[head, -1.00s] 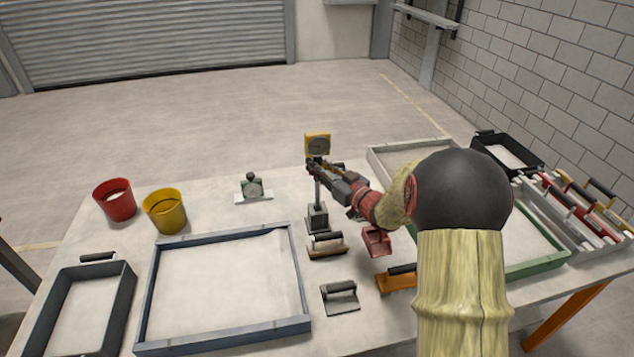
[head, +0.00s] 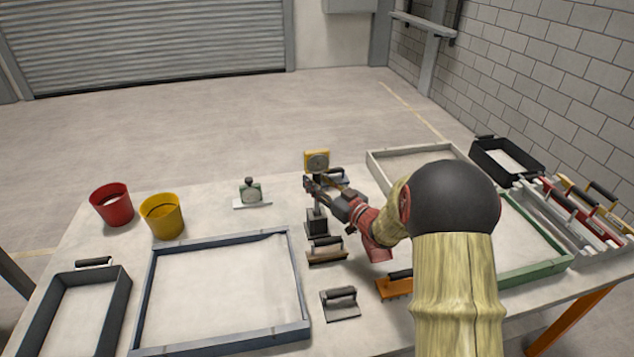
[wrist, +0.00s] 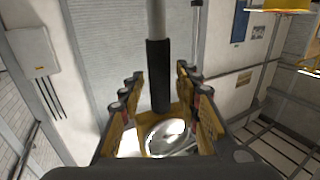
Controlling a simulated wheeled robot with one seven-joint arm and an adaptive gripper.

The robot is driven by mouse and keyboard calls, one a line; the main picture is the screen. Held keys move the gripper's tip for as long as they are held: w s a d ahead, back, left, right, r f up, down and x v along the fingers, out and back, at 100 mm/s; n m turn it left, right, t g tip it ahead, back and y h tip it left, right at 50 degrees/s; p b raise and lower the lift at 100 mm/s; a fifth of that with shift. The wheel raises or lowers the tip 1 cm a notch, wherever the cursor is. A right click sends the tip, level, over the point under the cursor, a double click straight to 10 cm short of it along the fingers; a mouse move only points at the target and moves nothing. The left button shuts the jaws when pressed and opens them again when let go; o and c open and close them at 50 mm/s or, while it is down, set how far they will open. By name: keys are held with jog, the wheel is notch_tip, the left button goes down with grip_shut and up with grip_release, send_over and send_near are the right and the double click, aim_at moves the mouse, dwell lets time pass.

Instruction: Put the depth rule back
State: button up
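The depth rule (head: 317,160) stands upright, with a square yellow dial head on a thin post. Its foot is at a dark block stand (head: 317,222) on the table; I cannot tell how deep it sits. My gripper (head: 310,185) is at the post, just below the dial head. In the wrist view the rule's black grip (wrist: 158,75) with a grey rod above it stands between the spread fingers (wrist: 160,95). A narrow gap shows on each side of the grip. My gripper is open around it.
A float with a brown base (head: 327,252) and a grey trowel (head: 341,304) lie in front of the stand. A green gauge (head: 251,192), a yellow bucket (head: 162,216) and a blue-grey tray (head: 152,295) are left. An orange tool (head: 394,287) lies right, under my arm.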

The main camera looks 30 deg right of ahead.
jog(key=shift+r, duration=0.1)
jog(key=shift+s+d, duration=0.1)
jog(key=shift+s, duration=0.1)
jog(key=s+d+p, duration=0.2)
jog(key=s+p, duration=0.1)
jog(key=s, duration=0.8)
jog(key=s+a+r+m+g+h, duration=0.1)
jog(key=a+r+g+h, duration=0.15)
jog(key=r, duration=0.25)
jog(key=a+r+m+g+h, duration=0.1)
jog(key=r+g+h, duration=0.2)
jog(key=r+h, duration=0.15)
jog(key=s+a+g+y, duration=0.1)
jog(key=s+a+g, duration=0.2)
jog(key=s+a, duration=0.6)
jog(key=s+a+g+y, duration=0.2)
jog(key=s+a, duration=0.7)
jog(key=s, duration=0.7)
jog(key=shift+s+r+g+y, duration=0.15)
jog(key=shift+s+g+y, duration=0.2)
jog(key=shift+g, duration=0.4)
